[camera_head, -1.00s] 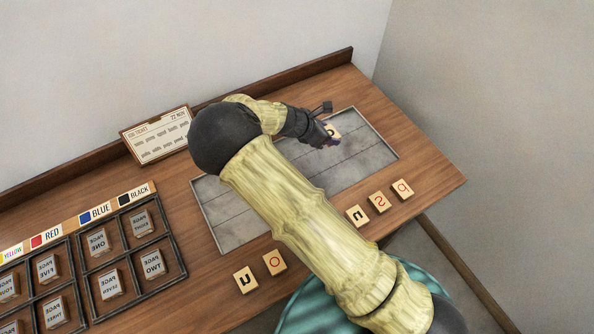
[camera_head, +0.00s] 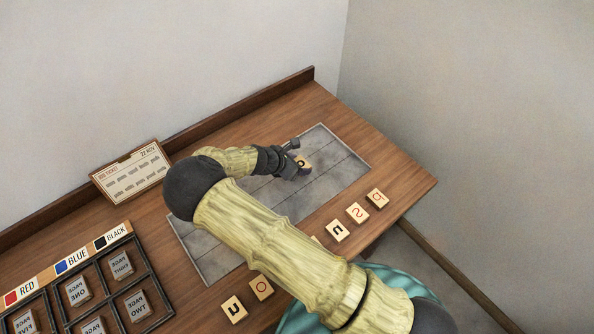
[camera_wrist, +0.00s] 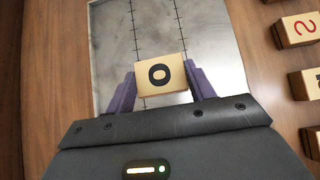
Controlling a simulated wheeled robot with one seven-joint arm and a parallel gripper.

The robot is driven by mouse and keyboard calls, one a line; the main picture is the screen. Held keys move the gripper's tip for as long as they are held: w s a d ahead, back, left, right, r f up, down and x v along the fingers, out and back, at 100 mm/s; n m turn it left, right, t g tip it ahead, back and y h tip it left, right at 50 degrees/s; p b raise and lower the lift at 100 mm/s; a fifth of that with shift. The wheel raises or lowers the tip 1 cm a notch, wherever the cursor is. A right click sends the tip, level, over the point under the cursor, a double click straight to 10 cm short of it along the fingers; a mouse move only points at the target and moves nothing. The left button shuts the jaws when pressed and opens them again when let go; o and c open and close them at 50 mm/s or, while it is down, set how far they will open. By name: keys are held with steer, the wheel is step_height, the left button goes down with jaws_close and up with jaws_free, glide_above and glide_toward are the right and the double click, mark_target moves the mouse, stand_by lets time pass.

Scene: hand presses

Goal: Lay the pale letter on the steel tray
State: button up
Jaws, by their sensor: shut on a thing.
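The pale letter (camera_wrist: 160,76) is a cream block with a dark "o" on its face. It sits between the two purple fingers of my gripper (camera_wrist: 160,88) in the wrist view, and the fingers are shut on it. In the head view the letter (camera_head: 303,163) shows at the end of my gripper (camera_head: 298,168), over the far right part of the steel tray (camera_head: 335,160). The grey tray (camera_wrist: 215,40) with dark score lines lies behind the letter in the wrist view. I cannot tell whether the block touches the tray.
Several letter blocks lie along the table's front edge, among them a red "s" (camera_head: 357,212), a dark "n" (camera_head: 337,231) and a red "o" (camera_head: 261,287). A job ticket (camera_head: 131,170) stands at the back. A compartmented case (camera_head: 122,285) holds page blocks at lower left.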

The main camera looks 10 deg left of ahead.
steer(key=shift+f, duration=0.1)
steer(key=shift+f+p, duration=0.45)
steer(key=shift+f, duration=1.5)
steer(key=shift+f, duration=0.1)
steer(key=o, duration=1)
steer(key=b+v, duration=0.3)
steer(key=v, duration=0.9)
steer(key=shift+d, duration=0.15)
